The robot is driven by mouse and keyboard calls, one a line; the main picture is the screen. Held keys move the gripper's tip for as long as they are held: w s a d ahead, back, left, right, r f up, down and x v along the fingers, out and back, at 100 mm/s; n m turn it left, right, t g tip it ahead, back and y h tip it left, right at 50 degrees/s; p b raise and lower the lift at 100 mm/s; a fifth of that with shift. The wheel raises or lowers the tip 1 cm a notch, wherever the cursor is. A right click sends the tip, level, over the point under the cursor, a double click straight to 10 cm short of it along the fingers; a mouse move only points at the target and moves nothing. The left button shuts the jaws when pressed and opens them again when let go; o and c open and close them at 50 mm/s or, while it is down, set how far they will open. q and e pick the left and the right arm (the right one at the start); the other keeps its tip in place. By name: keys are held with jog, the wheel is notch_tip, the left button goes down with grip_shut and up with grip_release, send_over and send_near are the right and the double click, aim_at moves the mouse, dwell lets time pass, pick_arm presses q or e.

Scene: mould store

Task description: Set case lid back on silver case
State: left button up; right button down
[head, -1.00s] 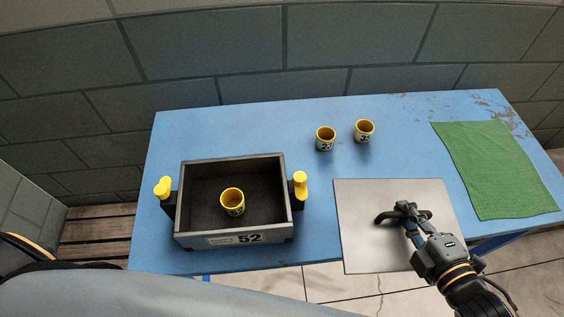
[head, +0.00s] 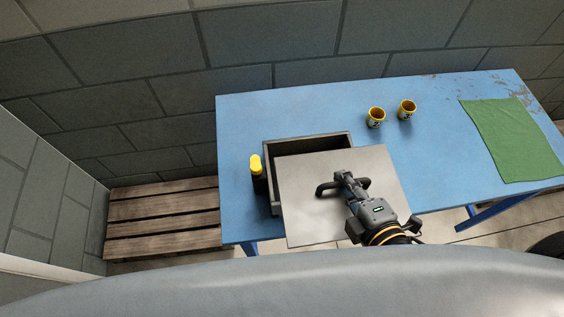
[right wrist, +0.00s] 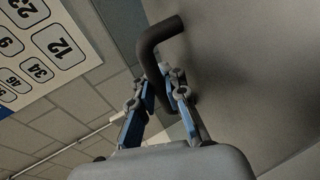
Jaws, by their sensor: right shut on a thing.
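The silver case (head: 271,196) stands on the blue table, its open top partly covered from view. The case lid (head: 300,222), a flat grey plate, is in front of and over much of the case in the head view. I cannot tell whether it touches the rim. My right gripper (head: 343,184) is shut on the lid's black handle (head: 325,190). In the right wrist view the fingers (right wrist: 164,82) close around the dark handle (right wrist: 158,38), with the lid (right wrist: 255,70) at right. The case's left yellow-topped clamp (head: 256,165) shows; the right one is hidden. My left gripper is out of view.
Two yellow-rimmed cups, one at left (head: 376,118) and one at right (head: 407,110), stand on the blue table (head: 300,105) behind the lid. A green cloth (head: 510,140) lies at the right. A wooden pallet (head: 165,215) is on the floor at left.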

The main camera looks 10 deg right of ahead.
aim_at(332, 162)
jog(key=b+x, duration=0.1)
jog(key=x, duration=0.1)
jog(key=b+x, duration=0.2)
jog(key=shift+s+d+f, duration=0.1)
jog(key=shift+d+f, duration=0.15)
jog(key=b+x, duration=0.4)
jog(key=x, duration=0.1)
jog(key=shift+d+f, duration=0.1)
jog(key=shift+d, duration=0.2)
pick_arm(q)
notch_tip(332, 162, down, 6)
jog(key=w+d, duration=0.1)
jog(key=shift+p, duration=0.45)
pick_arm(e)
jog(key=w+a+f, duration=0.1)
jog(key=w+f, duration=0.4)
jog(key=f, duration=0.4)
jog(key=shift+w, duration=0.4)
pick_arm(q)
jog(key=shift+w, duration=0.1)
pick_arm(e)
jog(key=shift+a, duration=0.1)
jog(key=shift+f, duration=0.15)
jog(key=c, duration=1.4)
grip_release()
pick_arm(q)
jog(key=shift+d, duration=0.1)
pick_arm(e)
jog(key=shift+o, duration=0.2)
